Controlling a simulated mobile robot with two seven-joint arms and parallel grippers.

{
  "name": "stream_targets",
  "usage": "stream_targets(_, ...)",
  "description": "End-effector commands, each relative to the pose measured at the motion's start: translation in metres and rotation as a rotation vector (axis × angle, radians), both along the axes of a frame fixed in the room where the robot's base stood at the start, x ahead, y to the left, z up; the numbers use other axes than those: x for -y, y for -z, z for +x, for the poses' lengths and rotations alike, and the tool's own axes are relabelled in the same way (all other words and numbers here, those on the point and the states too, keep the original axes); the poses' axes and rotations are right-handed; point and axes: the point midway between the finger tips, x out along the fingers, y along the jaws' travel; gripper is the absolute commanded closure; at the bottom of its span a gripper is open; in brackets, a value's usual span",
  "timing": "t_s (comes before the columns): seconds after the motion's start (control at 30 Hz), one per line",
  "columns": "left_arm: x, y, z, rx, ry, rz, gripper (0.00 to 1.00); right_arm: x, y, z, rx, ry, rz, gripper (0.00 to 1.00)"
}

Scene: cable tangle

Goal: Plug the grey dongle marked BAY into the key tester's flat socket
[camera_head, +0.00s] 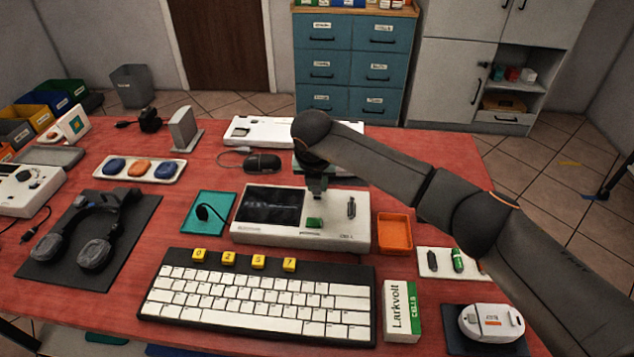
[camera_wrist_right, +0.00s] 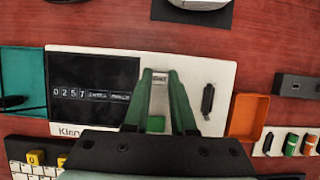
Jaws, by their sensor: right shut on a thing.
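The key tester (camera_head: 285,236) is a pale box with a dark screen in the middle of the table; it also shows in the wrist view (camera_wrist_right: 90,130). My right gripper (camera_head: 317,190) is over its right half. In the right wrist view its green fingers (camera_wrist_right: 160,78) are shut on a small pale grey piece (camera_wrist_right: 160,80), seemingly the grey dongle; its lettering is too small to read. The fingers hide the flat socket, so I cannot tell whether the dongle touches it. A green square (camera_wrist_right: 155,124) and a dark upright piece (camera_wrist_right: 208,100) are on the tester's face. My left gripper is out of view.
An orange tray (camera_head: 394,234) stands just right of the tester, and a white holder (camera_head: 428,273) with small coloured sticks beyond it. A keyboard (camera_head: 255,300) lies in front. A white device (camera_head: 255,131) lies behind.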

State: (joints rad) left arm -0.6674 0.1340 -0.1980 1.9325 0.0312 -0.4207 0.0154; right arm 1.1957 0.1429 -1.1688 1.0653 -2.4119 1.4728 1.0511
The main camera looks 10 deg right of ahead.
Motion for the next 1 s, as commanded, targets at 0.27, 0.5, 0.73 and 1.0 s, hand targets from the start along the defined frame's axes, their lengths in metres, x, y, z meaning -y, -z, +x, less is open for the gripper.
stream_targets(0.27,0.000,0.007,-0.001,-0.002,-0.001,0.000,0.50,0.000,0.007,0.000,0.000,0.001,0.000,1.00)
stream_targets(0.5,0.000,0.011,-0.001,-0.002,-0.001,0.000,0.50,0.000,0.011,0.000,0.000,0.001,-0.001,1.00)
stream_targets(0.73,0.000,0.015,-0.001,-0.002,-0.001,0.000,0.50,0.000,0.016,0.000,0.000,0.000,-0.001,1.00)
stream_targets(1.0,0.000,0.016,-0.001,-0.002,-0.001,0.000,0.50,0.001,0.018,0.000,-0.002,0.001,-0.001,0.71)
